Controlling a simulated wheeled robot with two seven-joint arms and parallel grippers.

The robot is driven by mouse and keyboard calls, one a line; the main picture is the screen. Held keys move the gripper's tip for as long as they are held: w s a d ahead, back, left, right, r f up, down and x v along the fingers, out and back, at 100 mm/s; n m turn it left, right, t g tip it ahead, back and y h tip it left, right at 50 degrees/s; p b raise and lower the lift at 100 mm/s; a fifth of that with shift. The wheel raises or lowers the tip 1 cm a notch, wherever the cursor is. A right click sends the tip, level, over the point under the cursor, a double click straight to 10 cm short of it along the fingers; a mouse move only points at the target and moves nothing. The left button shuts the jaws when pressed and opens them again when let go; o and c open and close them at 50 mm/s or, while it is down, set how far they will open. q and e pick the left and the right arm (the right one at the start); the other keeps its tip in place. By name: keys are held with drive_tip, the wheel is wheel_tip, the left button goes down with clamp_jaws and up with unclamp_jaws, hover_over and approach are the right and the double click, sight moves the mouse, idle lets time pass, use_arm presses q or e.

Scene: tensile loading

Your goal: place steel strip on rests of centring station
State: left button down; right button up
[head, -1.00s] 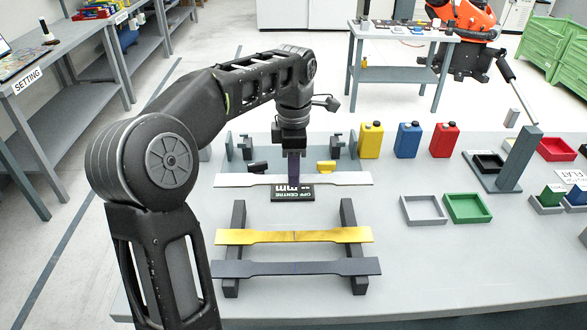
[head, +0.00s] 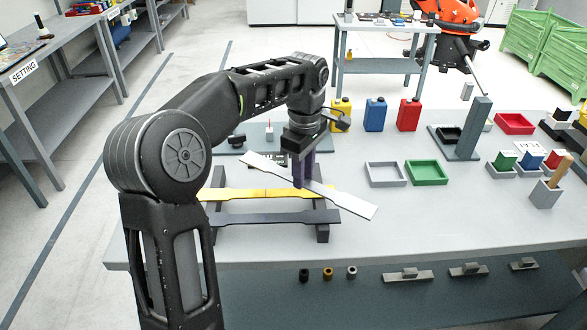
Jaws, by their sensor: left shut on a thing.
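My left gripper (head: 302,181) is shut on the silver steel strip (head: 347,202) near its middle. The strip is turned slantwise, its right end nearer the front, and it appears above the table. It crosses in front of part of a dark two-bar rack (head: 322,235). A yellow strip (head: 240,194) and a dark strip (head: 270,218) lie across that rack. A grey plate with a black knob (head: 237,142) shows behind the strip, partly covered by my arm; I cannot tell whether it is the centring station. My right gripper is not in view.
Yellow (head: 341,113), blue (head: 375,115) and red (head: 409,115) canisters stand behind. Grey (head: 385,184) and green (head: 427,182) trays lie to the right, with a dark upright post (head: 473,130) beyond.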

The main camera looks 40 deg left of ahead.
use_arm(q)
drive_tip(key=d+f+m, duration=0.3)
drive_tip(key=d+m, duration=0.3)
drive_tip(key=d, duration=0.3)
drive_tip(key=w+d+f+m, duration=0.1)
drive_tip(key=d+f+m, duration=0.3)
drive_tip(key=d, duration=0.6)
drive_tip(key=d+f+m, duration=0.3)
drive_tip(key=d+m, duration=0.5)
drive_tip(key=d, duration=0.1)
drive_tip(key=shift+w+d+f, duration=0.15)
drive_tip(key=shift+w+f, duration=0.1)
drive_tip(key=shift+s, duration=0.1)
